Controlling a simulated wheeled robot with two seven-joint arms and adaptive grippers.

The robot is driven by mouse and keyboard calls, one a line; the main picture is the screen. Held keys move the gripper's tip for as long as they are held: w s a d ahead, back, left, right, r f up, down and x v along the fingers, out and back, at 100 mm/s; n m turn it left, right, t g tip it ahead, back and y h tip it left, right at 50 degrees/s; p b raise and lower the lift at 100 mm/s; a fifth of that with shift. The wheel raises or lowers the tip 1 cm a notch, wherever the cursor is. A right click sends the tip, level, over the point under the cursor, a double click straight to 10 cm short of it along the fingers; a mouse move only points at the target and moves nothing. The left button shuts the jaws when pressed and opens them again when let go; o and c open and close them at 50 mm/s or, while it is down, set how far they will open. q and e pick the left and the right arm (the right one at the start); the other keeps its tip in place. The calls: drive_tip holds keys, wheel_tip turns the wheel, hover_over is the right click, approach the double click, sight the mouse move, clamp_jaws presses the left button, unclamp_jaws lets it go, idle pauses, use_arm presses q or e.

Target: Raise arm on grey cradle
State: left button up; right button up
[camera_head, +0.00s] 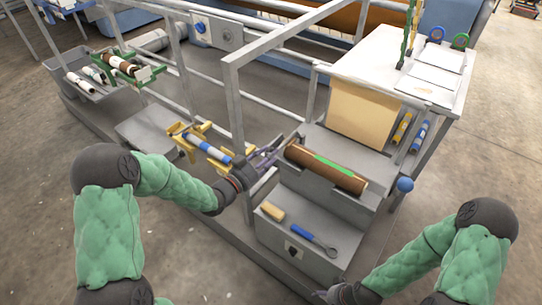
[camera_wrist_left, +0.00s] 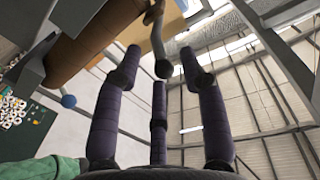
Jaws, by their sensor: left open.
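The grey cradle (camera_head: 313,181) carries a brown roll (camera_head: 300,154) with a green band, lying lengthwise on it. My left gripper (camera_head: 267,154) is at the roll's left end, beside the cradle. In the left wrist view its purple fingers (camera_wrist_left: 160,66) are spread open. A grey rod with a dark ball end (camera_wrist_left: 162,69) shows between and beyond the fingertips; I cannot tell whether they touch it. The brown roll (camera_wrist_left: 85,42) is at upper left there. My right gripper (camera_head: 328,295) is low in the head view, small and dark, its fingers unclear.
A blue ball knob (camera_head: 405,185) stands at the cradle's right. A yellow cradle (camera_head: 188,138) with a blue-and-white roll is left of my left gripper. A green cradle (camera_head: 110,73) is farther left. A wrench (camera_head: 314,238) and a tan block (camera_head: 272,211) lie on the lower step.

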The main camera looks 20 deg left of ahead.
use_arm(q)
drive_tip(key=shift+x, duration=0.9)
clamp_jaws()
drive_tip(key=shift+r+p, duration=0.3)
drive_tip(key=shift+p, duration=0.05)
drive_tip(key=shift+r, duration=0.1)
